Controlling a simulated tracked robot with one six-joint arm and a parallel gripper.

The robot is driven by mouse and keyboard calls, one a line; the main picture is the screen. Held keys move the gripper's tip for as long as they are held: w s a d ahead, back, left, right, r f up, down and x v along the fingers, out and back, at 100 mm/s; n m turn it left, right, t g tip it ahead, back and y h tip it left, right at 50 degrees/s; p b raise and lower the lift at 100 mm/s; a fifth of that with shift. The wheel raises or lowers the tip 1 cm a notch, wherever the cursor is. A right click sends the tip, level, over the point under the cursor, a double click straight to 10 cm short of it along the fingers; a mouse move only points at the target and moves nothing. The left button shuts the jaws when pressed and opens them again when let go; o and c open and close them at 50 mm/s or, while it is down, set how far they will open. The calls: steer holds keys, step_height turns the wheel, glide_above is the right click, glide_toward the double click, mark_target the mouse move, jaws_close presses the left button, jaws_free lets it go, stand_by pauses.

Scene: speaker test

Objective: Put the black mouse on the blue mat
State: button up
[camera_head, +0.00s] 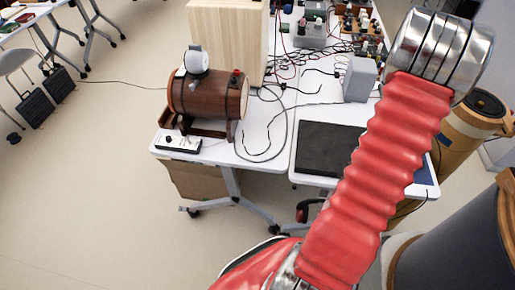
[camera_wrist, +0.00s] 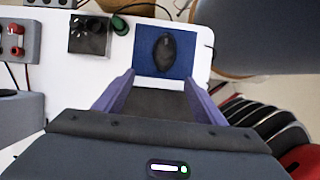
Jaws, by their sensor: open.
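In the wrist view, the black mouse (camera_wrist: 164,53) lies on the blue mat (camera_wrist: 188,66), near the mat's middle. Blue shows on both sides of it. My gripper (camera_wrist: 160,80) is open, with its two purple fingers spread at the near side of the mat. The mouse is beyond the fingertips and apart from them, and nothing shows between the fingers. In the head view, a strip of the blue mat (camera_head: 427,186) shows at the table's right end. My red arm covers the rest, and the mouse and my gripper are not visible there.
The mat lies on a white table (camera_head: 270,160). A dark flat panel (camera_head: 328,147) lies left of my arm. A wooden barrel (camera_head: 208,97), a grey box (camera_head: 359,79) and loose cables stand or lie farther left and back. A dark cylinder (camera_wrist: 265,35) stands right of the mat.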

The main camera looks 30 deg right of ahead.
steer(key=w+a+r+m+t, duration=0.1)
steer(key=w+a+r, duration=0.45)
steer(key=a, duration=0.35)
steer(key=w+a+r+m+t, duration=0.2)
steer(key=w+a+r, duration=0.35)
steer(key=a, duration=0.45)
steer(key=w+a+r+m+t, duration=0.1)
steer(key=w+a+r, duration=0.4)
steer(key=a, duration=0.4)
steer(key=a+r+m+t, duration=0.3)
steer(key=a, duration=1.5)
steer(key=s+a+m+y, duration=0.1)
steer(key=s+a, duration=0.2)
steer(key=a, duration=0.4)
steer(key=s+a+f+m+t+y, duration=0.1)
steer(key=s+a+y, duration=0.1)
steer(key=s+a, duration=0.2)
steer(key=a, duration=0.3)
steer(key=shift+s+a+t, duration=0.15)
steer(key=shift+a+t, duration=0.05)
steer(key=shift+t, duration=0.1)
steer(key=shift+f, duration=0.1)
